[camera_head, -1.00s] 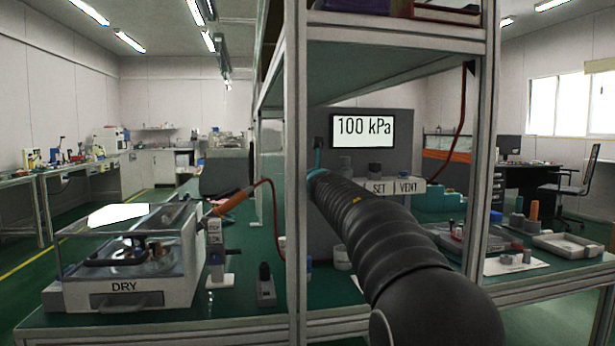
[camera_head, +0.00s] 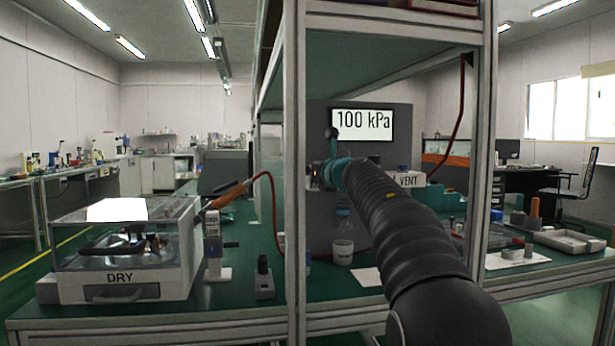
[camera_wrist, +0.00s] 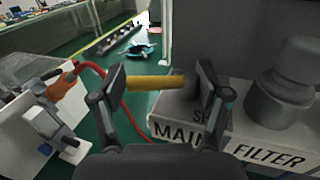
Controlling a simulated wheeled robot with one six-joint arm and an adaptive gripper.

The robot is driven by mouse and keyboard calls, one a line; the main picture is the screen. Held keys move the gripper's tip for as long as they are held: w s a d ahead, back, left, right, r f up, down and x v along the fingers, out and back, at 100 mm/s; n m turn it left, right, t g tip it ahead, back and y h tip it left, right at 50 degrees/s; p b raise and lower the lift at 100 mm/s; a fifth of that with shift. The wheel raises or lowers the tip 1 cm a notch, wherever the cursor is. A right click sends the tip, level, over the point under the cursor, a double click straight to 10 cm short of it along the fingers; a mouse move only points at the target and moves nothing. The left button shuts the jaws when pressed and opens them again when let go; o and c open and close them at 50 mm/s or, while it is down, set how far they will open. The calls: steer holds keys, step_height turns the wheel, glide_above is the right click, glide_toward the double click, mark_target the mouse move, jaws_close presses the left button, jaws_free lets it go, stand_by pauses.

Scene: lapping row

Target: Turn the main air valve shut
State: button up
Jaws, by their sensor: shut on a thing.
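The main air valve shows in the wrist view as a yellow lever handle (camera_wrist: 155,83) lying roughly level across the picture. My gripper (camera_wrist: 161,86) has one finger at each end of the handle and is shut on it. The handle's right end meets a grey body behind my right finger. Below is a white block with the label "MAIN" (camera_wrist: 178,131), and another label above it is partly hidden by my finger. In the head view my arm hides most of the valve.
A grey filter body (camera_wrist: 286,85) stands right of the valve, labelled "FILTER". A red hose (camera_wrist: 112,112) runs left of the handle. In the head view a display (camera_head: 362,125) reads 100 kPa. A shelf post (camera_head: 295,190) stands left of my arm, and a clear-lidded DRY case (camera_head: 120,278) further left.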

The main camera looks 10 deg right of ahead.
steer(key=n+y, duration=0.1)
steer(key=n+g+y+p, duration=0.1)
steer(key=y, duration=0.1)
steer(key=n+g+y+p, duration=0.1)
steer(key=shift+s+d+r+y, duration=0.2)
steer(key=shift+s+y, duration=0.1)
steer(key=shift+y, duration=0.1)
steer(key=shift+s+d+f+n+g+y+p, duration=0.1)
steer(key=shift+s+n+g+y+p, duration=0.05)
steer(key=shift+n+g+y+p, duration=0.4)
steer(key=shift+s+n+g+y+p, duration=0.1)
steer(key=shift+n+g+y+p, duration=0.35)
steer(key=shift+n+g+y, duration=0.15)
steer(key=shift+f, duration=0.1)
steer(key=o, duration=1.1)
steer(key=shift+o, duration=0.2)
steer(key=shift+f+b, duration=0.1)
steer(key=shift+b, duration=0.2)
